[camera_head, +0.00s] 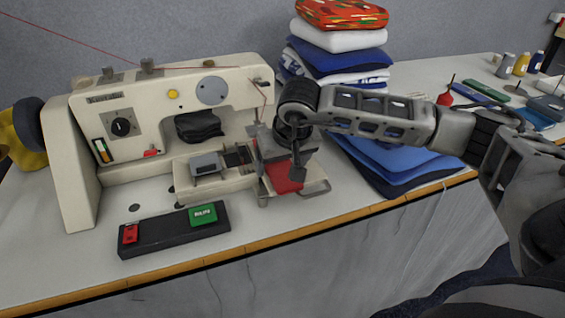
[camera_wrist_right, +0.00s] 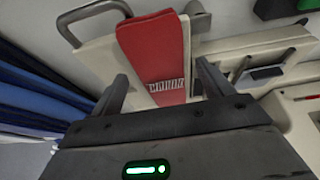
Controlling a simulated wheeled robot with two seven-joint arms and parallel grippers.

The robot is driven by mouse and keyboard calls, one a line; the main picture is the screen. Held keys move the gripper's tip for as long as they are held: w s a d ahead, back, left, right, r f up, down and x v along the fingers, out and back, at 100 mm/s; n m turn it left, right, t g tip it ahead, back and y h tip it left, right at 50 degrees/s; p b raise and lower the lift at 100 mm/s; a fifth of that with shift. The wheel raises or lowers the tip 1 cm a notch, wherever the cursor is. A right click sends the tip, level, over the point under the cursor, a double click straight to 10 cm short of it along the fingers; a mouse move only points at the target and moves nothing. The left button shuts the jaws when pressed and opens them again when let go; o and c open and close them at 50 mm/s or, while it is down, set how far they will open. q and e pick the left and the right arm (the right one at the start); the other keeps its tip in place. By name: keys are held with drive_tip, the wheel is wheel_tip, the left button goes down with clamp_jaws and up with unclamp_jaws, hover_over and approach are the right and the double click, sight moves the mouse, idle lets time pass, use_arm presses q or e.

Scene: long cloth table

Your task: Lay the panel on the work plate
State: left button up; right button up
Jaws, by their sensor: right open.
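A red panel (camera_head: 284,177) with white lettering lies on the cream work plate (camera_head: 310,186) at the sewing machine's right end. In the right wrist view the red panel (camera_wrist_right: 164,62) runs lengthwise away from me on the cream work plate (camera_wrist_right: 100,55), with a metal rail along the plate's edge. My right gripper (camera_head: 280,152) is above the panel and hides part of it. In the wrist view its two fingers (camera_wrist_right: 163,85) are spread either side of the panel's lettered end, with nothing gripped. Whether the fingers touch the panel I cannot tell. My left gripper is not in view.
The cream sewing machine (camera_head: 90,160) stands left of my gripper. A black switch box (camera_head: 165,232) with green and red buttons lies in front. A tall stack of folded cloth (camera_head: 340,55) and blue cloth (camera_head: 400,165) are close behind and right. The table's front edge (camera_head: 350,213) is near.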

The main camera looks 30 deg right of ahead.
drive_tip(key=v, duration=1.1)
drive_tip(key=shift+s+r, duration=0.2)
drive_tip(key=shift+r, duration=0.05)
drive_tip(key=shift+a, duration=0.1)
